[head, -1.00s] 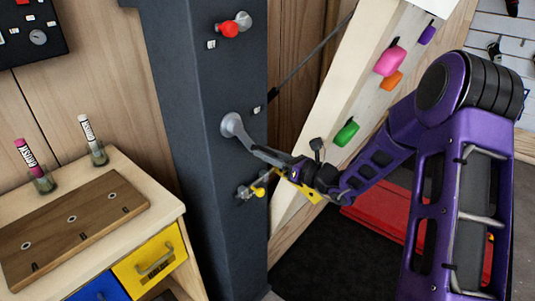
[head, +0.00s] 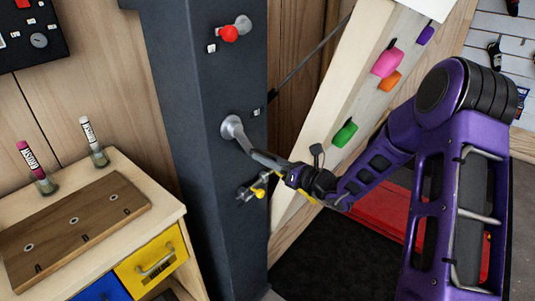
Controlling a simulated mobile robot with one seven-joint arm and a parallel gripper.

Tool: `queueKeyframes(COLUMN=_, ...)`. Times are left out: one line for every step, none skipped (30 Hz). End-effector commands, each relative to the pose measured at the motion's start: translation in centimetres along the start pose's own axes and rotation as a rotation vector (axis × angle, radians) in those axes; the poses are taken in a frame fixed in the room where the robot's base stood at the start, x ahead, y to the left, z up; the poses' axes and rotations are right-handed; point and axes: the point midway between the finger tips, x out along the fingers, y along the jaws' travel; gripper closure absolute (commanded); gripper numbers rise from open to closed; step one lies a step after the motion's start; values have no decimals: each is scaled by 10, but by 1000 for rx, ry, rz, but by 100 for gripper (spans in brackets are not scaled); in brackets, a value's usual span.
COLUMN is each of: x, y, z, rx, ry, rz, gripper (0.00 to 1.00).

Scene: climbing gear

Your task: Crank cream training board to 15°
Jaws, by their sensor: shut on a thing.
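The cream training board (head: 337,82) leans in the middle right, its top toward the right, with pink, orange, green and purple holds on its face. A grey metal crank (head: 233,128) sticks out of the dark post, its arm running down and right to my gripper. My gripper (head: 284,176) is shut on the outer end of the crank. Its jaws and the wrist hide the grip. I cannot read the board's angle here.
On the dark post (head: 195,85), a red knob (head: 229,33) sits above the crank and a yellow-tipped lever (head: 259,193) just below my gripper. A wooden cabinet (head: 170,208) stands at left. A red mat (head: 378,212) lies behind my arm.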

Motion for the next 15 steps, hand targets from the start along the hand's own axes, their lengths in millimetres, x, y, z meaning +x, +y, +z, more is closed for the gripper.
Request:
queueKeyframes(x=0, y=6, z=-8, rx=24, ry=15, rz=11, gripper=100)
queueKeyframes(x=0, y=10, z=-7, rx=56, ry=15, rz=11, gripper=100)
queueKeyframes(x=0, y=12, z=-9, rx=82, ry=14, rz=11, gripper=100)
queueKeyframes(x=0, y=12, z=-12, rx=90, ry=13, rz=12, gripper=100)
queueKeyframes(x=1, y=16, z=-11, rx=120, ry=13, rz=13, gripper=100)
queueKeyframes(x=1, y=17, z=-14, rx=141, ry=12, rz=13, gripper=100)
queueKeyframes(x=1, y=20, z=-15, rx=168, ry=12, rz=14, gripper=100)
queueKeyframes(x=1, y=21, z=-17, rx=189, ry=11, rz=14, gripper=100)
queueKeyframes(x=1, y=27, z=-17, rx=239, ry=10, rz=15, gripper=100)
queueKeyframes(x=1, y=29, z=-19, rx=267, ry=8, rz=15, gripper=100)
queueKeyframes(x=2, y=31, z=-20, rx=293, ry=7, rz=15, gripper=100)
queueKeyframes(x=2, y=33, z=-22, rx=320, ry=6, rz=15, gripper=100)
queueKeyframes(x=2, y=34, z=-23, rx=337, ry=5, rz=15, gripper=100)
queueKeyframes(x=2, y=36, z=-25, rx=352, ry=4, rz=15, gripper=100)
queueKeyframes(x=2, y=37, z=-26, rx=366, ry=3, rz=16, gripper=100)
